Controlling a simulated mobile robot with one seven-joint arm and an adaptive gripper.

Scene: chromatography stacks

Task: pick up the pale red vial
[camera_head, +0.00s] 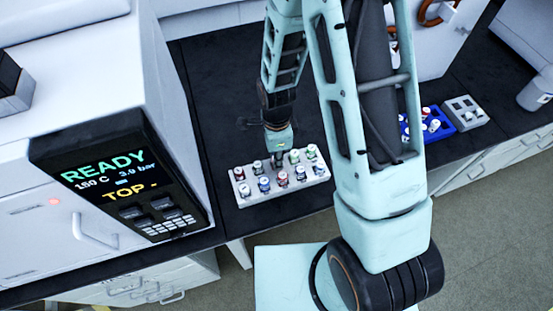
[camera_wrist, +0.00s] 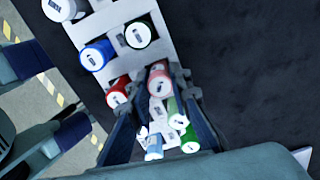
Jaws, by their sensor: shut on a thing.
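The pale red vial (camera_wrist: 158,77) has a white labelled cap and sits between the two fingertips of my gripper (camera_wrist: 157,84) in the wrist view. My gripper is shut on it. The vial is at the white rack (camera_wrist: 158,18); I cannot tell whether it is lifted from its hole. In the head view my gripper (camera_head: 277,158) points down at the back edge of the rack (camera_head: 262,203), and the held vial is hard to make out there. A darker red vial (camera_wrist: 118,92) stands just left of the left finger.
The instrument with a READY screen (camera_head: 120,180) stands left. A blue rack (camera_head: 438,126) and a grey block (camera_head: 465,113) are at right. Dark bench around the rack is clear.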

